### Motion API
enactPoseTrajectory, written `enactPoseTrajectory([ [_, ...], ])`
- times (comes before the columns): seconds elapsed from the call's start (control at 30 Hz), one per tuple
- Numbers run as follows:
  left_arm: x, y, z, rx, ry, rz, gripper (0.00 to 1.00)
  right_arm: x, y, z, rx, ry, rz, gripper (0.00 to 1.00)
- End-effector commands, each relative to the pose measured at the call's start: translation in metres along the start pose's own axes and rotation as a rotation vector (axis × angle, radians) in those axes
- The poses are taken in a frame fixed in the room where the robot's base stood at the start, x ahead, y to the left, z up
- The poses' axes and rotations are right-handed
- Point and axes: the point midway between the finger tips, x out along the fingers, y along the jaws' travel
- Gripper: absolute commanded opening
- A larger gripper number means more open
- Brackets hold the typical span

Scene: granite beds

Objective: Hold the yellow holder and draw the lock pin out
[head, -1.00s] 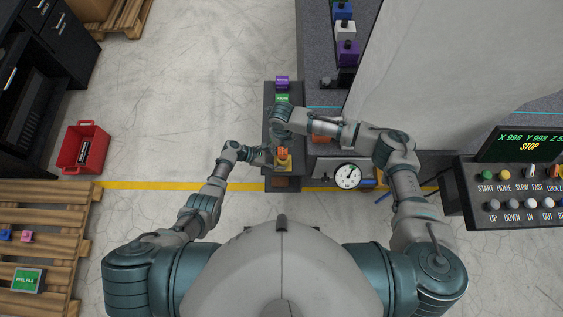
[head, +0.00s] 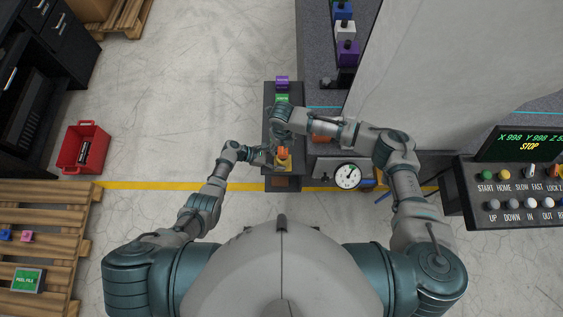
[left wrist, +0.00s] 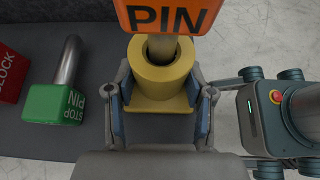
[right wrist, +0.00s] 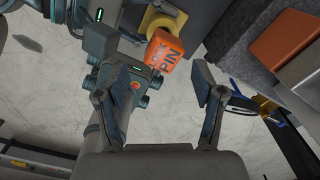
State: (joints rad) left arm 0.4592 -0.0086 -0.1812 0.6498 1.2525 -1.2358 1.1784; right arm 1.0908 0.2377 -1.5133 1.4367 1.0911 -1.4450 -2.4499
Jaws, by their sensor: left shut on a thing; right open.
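The yellow holder (head: 285,166) stands on the dark bench, with the orange lock pin (head: 283,152) upright in it. In the left wrist view, the fingers of my left gripper (left wrist: 160,108) are shut on the two sides of the yellow holder (left wrist: 158,76). The shank of the lock pin (left wrist: 167,16) sits in the holder's round hole, and its orange head is partly cut off. In the right wrist view, my right gripper (right wrist: 160,98) is open and empty. The orange head of the lock pin (right wrist: 167,51) lies beyond its fingers, apart from them, with the holder (right wrist: 160,19) behind.
A green stop pin (left wrist: 55,104) and a red block (left wrist: 9,74) sit on the bench beside the holder. A dial gauge (head: 348,176) and control panel (head: 512,190) are to the right. A red crate (head: 84,147) and a pallet (head: 45,210) are on the floor at left.

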Motion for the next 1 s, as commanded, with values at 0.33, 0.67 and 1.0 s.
enactPoseTrajectory([
  [0.33, 0.001, -0.007, -0.010, -0.010, 0.015, -0.010, 0.11, 0.001, 0.000, 0.000, 0.000, 0.000, 0.000, 0.80],
  [0.67, 0.001, -0.007, -0.010, -0.010, 0.015, -0.010, 0.11, 0.005, -0.004, 0.000, 0.000, 0.001, 0.000, 0.80],
  [1.0, 0.001, -0.007, -0.010, -0.010, 0.015, -0.010, 0.11, 0.022, -0.004, 0.000, 0.001, 0.001, 0.000, 0.80],
])
